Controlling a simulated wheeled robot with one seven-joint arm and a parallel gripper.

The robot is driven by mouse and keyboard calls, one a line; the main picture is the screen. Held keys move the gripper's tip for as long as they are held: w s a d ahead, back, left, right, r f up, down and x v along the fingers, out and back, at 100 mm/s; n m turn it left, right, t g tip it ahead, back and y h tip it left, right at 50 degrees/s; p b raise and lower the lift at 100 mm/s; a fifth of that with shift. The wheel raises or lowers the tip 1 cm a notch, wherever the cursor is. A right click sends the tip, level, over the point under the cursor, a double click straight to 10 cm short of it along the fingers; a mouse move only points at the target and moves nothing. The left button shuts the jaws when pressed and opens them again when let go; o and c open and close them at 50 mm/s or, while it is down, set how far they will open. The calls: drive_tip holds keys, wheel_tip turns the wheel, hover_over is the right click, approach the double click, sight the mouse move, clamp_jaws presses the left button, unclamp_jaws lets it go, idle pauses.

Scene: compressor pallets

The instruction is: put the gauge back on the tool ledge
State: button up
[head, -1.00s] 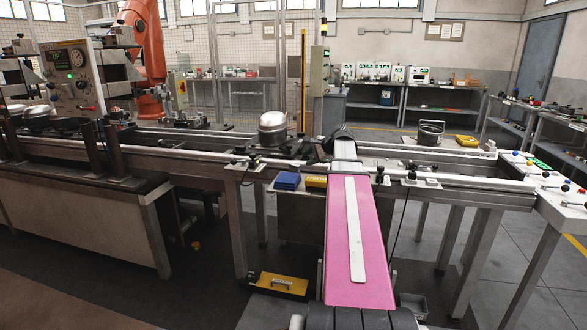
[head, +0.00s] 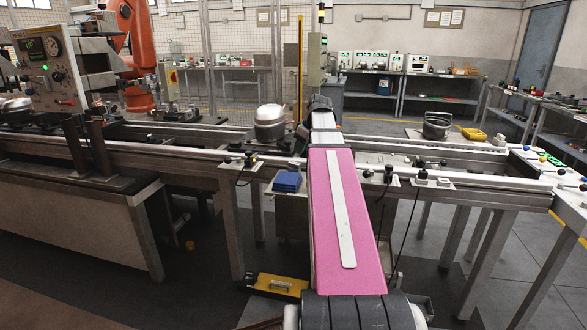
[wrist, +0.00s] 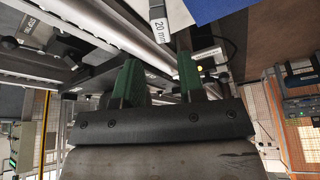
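In the wrist view, a small white and grey piece marked "20 mm" (wrist: 158,24), which looks like the gauge, shows beyond my fingertips, beside a blue surface. My gripper (wrist: 160,78) has two green fingers standing apart, with a gap and no object visible between them. I cannot make out the gauge in the head view. There my arm reaches toward the rails and my gripper is hidden beyond it. I cannot tell for sure which surface is the tool ledge; a small pale plate with a black tool (head: 423,181) juts from the near rail.
A blue box (head: 287,182) sits left of my arm. A silver compressor shell (head: 269,124) stands on the line behind. A yellow case (head: 278,285) lies low in front.

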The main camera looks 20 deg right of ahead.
sight(295, 163)
drive_tip(key=shift+x, duration=5.35)
drive_tip(key=shift+w+a, duration=0.15)
drive_tip(key=shift+c, duration=0.3)
drive_tip(key=shift+r, duration=0.1)
clamp_jaws()
